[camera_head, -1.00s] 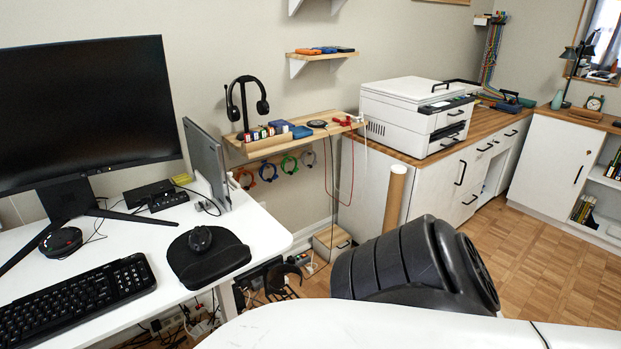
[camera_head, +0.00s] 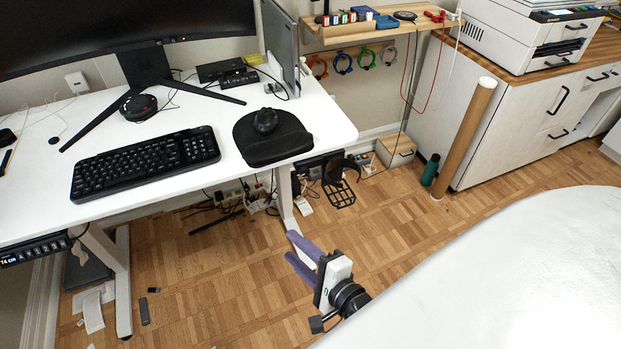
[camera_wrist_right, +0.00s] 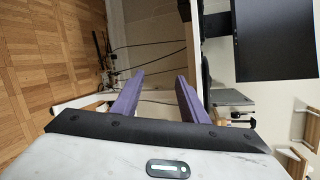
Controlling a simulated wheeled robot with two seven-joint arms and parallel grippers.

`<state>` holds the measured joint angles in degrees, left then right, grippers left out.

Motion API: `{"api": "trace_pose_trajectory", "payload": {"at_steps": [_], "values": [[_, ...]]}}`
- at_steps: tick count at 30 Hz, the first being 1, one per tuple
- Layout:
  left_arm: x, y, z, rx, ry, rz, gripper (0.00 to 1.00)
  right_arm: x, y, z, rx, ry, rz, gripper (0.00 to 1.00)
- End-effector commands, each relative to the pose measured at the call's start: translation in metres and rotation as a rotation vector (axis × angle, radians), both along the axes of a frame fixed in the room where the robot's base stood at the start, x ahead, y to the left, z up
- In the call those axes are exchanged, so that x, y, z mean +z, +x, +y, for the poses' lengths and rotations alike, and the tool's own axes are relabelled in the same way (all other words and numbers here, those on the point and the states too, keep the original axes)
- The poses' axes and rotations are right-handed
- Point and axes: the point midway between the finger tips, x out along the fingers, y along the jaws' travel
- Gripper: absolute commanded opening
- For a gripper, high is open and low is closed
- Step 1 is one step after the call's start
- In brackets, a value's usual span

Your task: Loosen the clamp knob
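I cannot make out the clamp knob with certainty in either view. A black holder with a wire basket (camera_head: 340,184) hangs by the right end of the white desk (camera_head: 325,115), below its top. It may carry the clamp, but its details are too small to tell. My right gripper (camera_head: 290,246) is over the floor, lower than the desktop and apart from the holder. Its two purple fingers also show spread in the right wrist view (camera_wrist_right: 161,78), with nothing between them. My left gripper is out of view.
The desk holds a monitor (camera_head: 120,30), keyboard (camera_head: 145,163) and mouse pad (camera_head: 270,140). Cables and a desk leg (camera_head: 288,205) are below. A cardboard tube (camera_head: 463,140) and green bottle (camera_head: 430,170) stand by the cabinet (camera_head: 520,110). The wooden floor in front is mostly clear.

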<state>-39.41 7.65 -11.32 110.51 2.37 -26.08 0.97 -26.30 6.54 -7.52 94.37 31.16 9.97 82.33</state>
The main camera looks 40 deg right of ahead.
Motion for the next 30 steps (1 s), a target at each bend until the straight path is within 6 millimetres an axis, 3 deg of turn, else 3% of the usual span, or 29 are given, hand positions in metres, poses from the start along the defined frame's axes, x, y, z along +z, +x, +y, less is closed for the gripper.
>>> {"api": "trace_pose_trajectory", "payload": {"at_steps": [3, 6, 12, 17, 30], "values": [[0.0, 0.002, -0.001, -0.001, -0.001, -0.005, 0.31, 0.013, 0.022, -0.035, -0.202, 0.425, -0.106, 0.4], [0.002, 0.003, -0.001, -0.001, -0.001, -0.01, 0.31, 0.021, 0.031, -0.061, -0.323, 0.716, -0.197, 0.4], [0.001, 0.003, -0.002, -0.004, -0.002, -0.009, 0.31, 0.028, 0.036, -0.094, -0.441, 1.046, -0.323, 0.4], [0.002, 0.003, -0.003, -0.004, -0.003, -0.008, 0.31, 0.03, 0.046, -0.102, -0.458, 1.108, -0.349, 0.4], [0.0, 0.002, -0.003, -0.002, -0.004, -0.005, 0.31, 0.03, 0.118, -0.124, -0.456, 1.104, -0.346, 0.4]]}}
